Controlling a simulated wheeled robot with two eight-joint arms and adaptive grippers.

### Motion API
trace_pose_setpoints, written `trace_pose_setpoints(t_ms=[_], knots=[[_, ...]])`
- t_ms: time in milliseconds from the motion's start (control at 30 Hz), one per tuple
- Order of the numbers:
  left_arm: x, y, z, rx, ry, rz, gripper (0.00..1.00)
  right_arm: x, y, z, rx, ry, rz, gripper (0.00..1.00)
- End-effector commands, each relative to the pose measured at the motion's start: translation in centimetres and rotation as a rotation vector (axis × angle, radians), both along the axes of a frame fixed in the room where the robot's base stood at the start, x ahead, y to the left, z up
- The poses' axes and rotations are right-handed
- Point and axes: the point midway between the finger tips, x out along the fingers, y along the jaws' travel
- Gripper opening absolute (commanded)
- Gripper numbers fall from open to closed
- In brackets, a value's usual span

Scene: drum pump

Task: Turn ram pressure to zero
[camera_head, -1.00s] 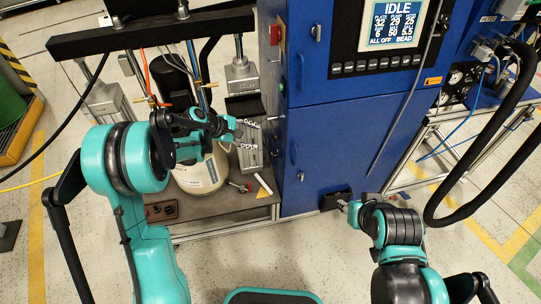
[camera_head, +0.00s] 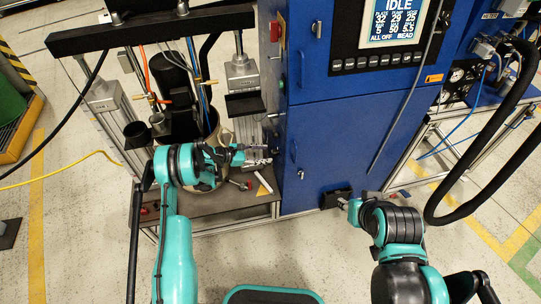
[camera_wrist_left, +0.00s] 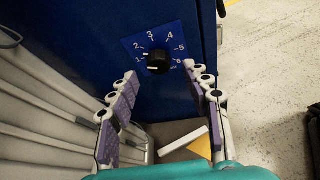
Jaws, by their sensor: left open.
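The black pressure knob (camera_wrist_left: 158,62) sits on a blue dial plate marked 1 to 6 on the blue cabinet. It shows beyond my left fingertips in the left wrist view, and I cannot read its setting surely. My left gripper (camera_wrist_left: 160,80) is open, with one purple-padded finger on each side and nothing between them. In the head view the left gripper (camera_head: 268,155) is close to the cabinet's left side, and I cannot make out the knob there. My right gripper (camera_head: 345,203) is by the cabinet's lower front; its jaws are too small to judge.
The blue cabinet (camera_head: 330,150) with its display stands ahead. The drum press with a black crossbeam (camera_head: 150,30) and silver columns is at left, on a dark table (camera_head: 215,202). A small black box (camera_head: 336,198) is at the cabinet's lower front. Open floor lies in front.

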Motion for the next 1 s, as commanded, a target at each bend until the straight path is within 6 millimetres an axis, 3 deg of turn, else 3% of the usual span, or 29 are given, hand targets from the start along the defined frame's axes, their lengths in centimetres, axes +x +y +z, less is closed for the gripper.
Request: trace_pose_setpoints(t_ms=[233, 567, 767, 1000], knots=[[1.3, -2.6, -1.3, 0.002, -0.001, -0.001, 0.49, 0.0, 0.0, -1.3, 0.000, 0.000, 0.000, 0.37], [1.5, -3.0, -1.3, 0.002, -0.002, 0.001, 0.49, 0.0, 0.0, -1.3, 0.000, 0.000, 0.000, 0.37], [1.5, -3.0, -1.3, 0.002, -0.002, 0.001, 0.00, 0.0, 0.0, -1.3, 0.000, 0.000, 0.000, 0.37], [1.6, -3.0, -1.3, -0.018, 0.057, 0.000, 0.00, 0.0, 0.0, -1.3, 0.000, 0.000, 0.000, 0.37]])
